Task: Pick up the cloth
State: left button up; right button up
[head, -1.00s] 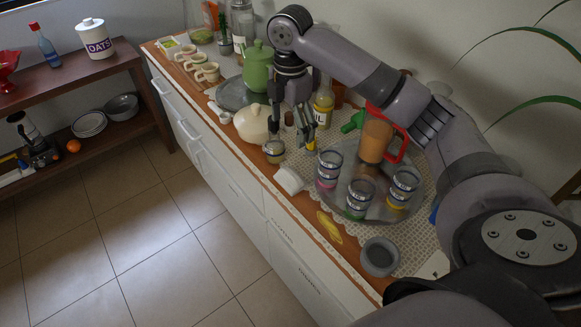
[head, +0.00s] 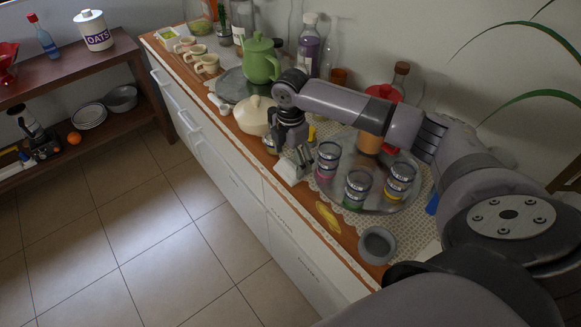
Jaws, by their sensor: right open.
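A small white item (head: 287,174), which looks like a folded cloth, lies near the front edge of the counter, left of the round metal tray. My right gripper (head: 299,165) points down just over its back right side, with its fingers open. The fingers partly cover the item, and I cannot tell whether they touch it. A flat yellow piece (head: 328,217) lies farther along the front edge, apart from the gripper. My left gripper is not in view.
The round tray (head: 408,203) holds several banded glasses, including one (head: 357,188) near its front, close to my right gripper. A cream lidded pot (head: 252,116) and green teapot (head: 260,62) stand behind left. A grey bowl (head: 377,246) sits at the front edge.

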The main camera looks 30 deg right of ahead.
aim_at(291, 163)
jog(key=shift+f, duration=1.45)
jog(key=shift+c, duration=0.3)
jog(key=shift+s+r, duration=0.1)
jog(key=shift+s, duration=0.05)
jog(key=c, duration=0.8)
jog(key=shift+a, duration=0.1)
jog(key=c, duration=0.5)
